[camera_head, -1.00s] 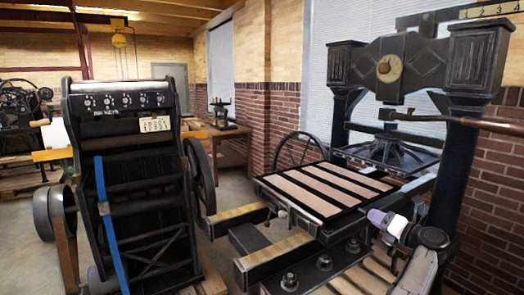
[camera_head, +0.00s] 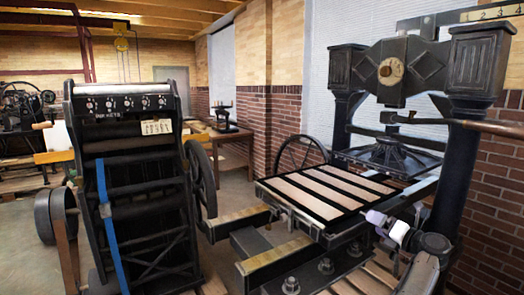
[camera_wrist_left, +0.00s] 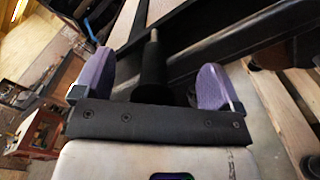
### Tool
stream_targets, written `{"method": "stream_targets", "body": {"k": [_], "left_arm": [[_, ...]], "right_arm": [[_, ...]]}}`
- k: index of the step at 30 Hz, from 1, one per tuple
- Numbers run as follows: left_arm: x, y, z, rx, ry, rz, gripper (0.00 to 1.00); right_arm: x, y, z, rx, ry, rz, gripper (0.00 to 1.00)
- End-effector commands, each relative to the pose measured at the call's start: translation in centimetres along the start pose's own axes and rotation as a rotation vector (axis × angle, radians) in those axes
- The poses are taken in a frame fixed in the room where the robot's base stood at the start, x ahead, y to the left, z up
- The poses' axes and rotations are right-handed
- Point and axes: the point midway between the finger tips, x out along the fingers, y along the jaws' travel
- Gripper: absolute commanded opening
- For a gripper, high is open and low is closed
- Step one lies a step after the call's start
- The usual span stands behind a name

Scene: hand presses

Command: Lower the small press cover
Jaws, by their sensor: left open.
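A large black hand press (camera_head: 395,72) stands at the right in the head view. Its flat bed (camera_head: 325,192) carries pale strips between black bars. I cannot tell for certain which part is the small press cover. My left gripper (camera_head: 380,220) is beside the bed's right edge, low in front of the right column. In the left wrist view its two purple fingers (camera_wrist_left: 155,75) are wide apart. A black cylindrical grip with a metal rod (camera_wrist_left: 151,75) shows between them, with space on both sides. Contact cannot be seen. My right gripper is not in view.
A tall black machine (camera_head: 135,180) with a blue strap and a side wheel stands at the left. A small press (camera_head: 224,117) stands on a wooden table (camera_head: 238,142) at the back. Open floor lies between them. A brick wall (camera_head: 490,190) is close at the right.

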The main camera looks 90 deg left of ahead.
Motion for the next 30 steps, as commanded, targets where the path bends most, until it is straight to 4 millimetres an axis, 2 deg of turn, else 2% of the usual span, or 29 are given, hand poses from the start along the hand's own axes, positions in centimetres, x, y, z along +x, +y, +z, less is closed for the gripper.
{"method": "stream_targets", "body": {"k": [3, 11, 30], "left_arm": [[0.0, 0.1, 0.0, -0.001, 0.000, 0.001, 1.00], [-0.2, 0.0, 0.1, -0.001, -0.001, 0.000, 1.00], [-5.0, 0.0, 0.0, -0.001, -0.001, 0.000, 1.00]], "right_arm": [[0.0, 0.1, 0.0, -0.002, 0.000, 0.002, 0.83], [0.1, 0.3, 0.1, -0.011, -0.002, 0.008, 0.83], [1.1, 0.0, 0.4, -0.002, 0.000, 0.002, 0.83]]}}
